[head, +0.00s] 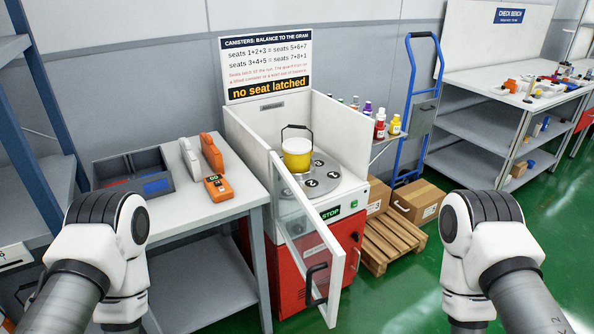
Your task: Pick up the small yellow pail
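The small yellow pail (297,161) stands upright inside a white-walled machine (342,145). It has a pale upper band and a dark handle raised above its rim. It stands toward the back of a round grey plate (317,185) with dark numbered discs. The machine's framed glass door (308,232) is swung open toward me. My two arms show at the lower left and lower right, well short of the pail. Neither gripper is in view.
A grey table (207,208) left of the machine holds a divided dark bin (133,173), orange and white items and an orange device (217,188). A wooden pallet (393,241) with boxes and a blue hand truck (418,105) stand right. Green floor is clear in front of the pallet.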

